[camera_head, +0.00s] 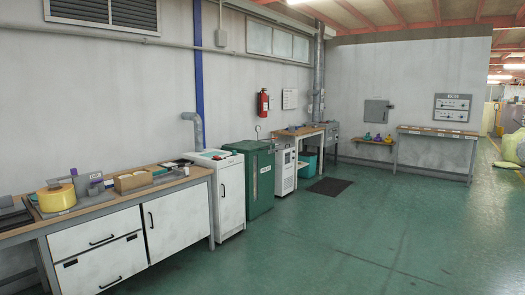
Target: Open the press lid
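I cannot tell for sure which object is the press. A green box-shaped unit (259,182) stands by the wall near the middle, with a flat top that looks shut and a small round gauge (257,129) above it. A white unit (230,196) with a dark handle stands just left of it, and its top (212,155) also looks closed. A narrower white machine (285,172) with a vent panel stands to the right of the green unit. Neither of my grippers is in view.
A wooden-topped bench (160,188) on the left holds a large yellow tape roll (57,197) and a cardboard box (132,181). A small table (297,131) stands beyond the machines, and a dark mat (329,187) lies on the floor. The green floor (360,235) in front is clear.

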